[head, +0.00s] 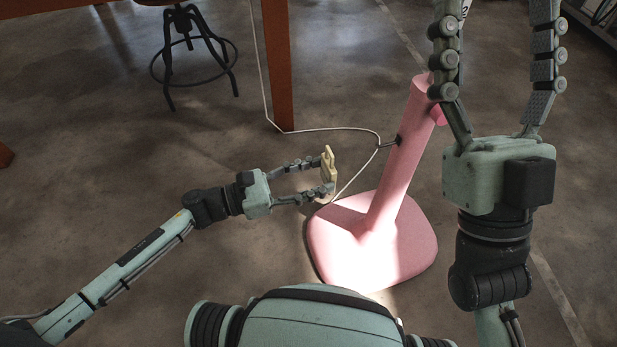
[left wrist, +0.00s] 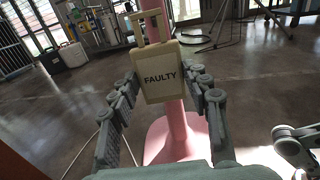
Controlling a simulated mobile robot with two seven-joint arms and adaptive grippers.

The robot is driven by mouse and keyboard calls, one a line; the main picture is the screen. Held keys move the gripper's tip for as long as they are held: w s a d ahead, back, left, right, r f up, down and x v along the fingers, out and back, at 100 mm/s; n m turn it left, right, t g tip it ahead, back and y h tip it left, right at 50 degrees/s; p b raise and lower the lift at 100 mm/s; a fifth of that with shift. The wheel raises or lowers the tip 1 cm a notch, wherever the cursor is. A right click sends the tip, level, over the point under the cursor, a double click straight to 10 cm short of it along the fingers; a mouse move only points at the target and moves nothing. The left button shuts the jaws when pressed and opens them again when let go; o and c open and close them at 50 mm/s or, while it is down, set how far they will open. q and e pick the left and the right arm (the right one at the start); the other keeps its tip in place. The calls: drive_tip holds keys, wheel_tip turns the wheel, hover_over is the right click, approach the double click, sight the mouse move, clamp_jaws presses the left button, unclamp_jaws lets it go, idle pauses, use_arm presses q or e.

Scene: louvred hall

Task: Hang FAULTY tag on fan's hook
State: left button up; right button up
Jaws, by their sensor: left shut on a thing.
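My left gripper (head: 325,174) is shut on the tan FAULTY tag (head: 328,162), holding it in the air left of the fan's pole. In the left wrist view the tag (left wrist: 161,78) faces the camera, slightly tilted, its frame-like loop uppermost, between both fingers. In the left wrist view the pole (left wrist: 178,122) stands behind the tag. I cannot make out the hook. My right gripper (head: 499,22) is right of the pole, fingers spread and empty, tips cut off by the top edge.
A pale cord (head: 340,129) runs from the pole past an orange-brown table leg (head: 278,70). A dark stool (head: 185,45) stands at the back left. Containers (left wrist: 72,54) stand far back in the left wrist view.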

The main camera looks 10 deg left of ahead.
sight(325, 175)
use_arm(q)
drive_tip(key=x, duration=0.4)
drive_tip(key=shift+w+d, duration=0.1)
drive_tip(key=shift+d, duration=0.25)
drive_tip(key=shift+b+x, duration=0.3)
drive_tip(key=shift+x, duration=0.75)
use_arm(e)
drive_tip(key=shift+f, duration=0.15)
drive_tip(key=shift+f, duration=0.2)
use_arm(q)
drive_tip(key=shift+b+x, duration=0.85)
drive_tip(key=shift+x, duration=1.85)
use_arm(e)
drive_tip(key=shift+f, duration=0.65)
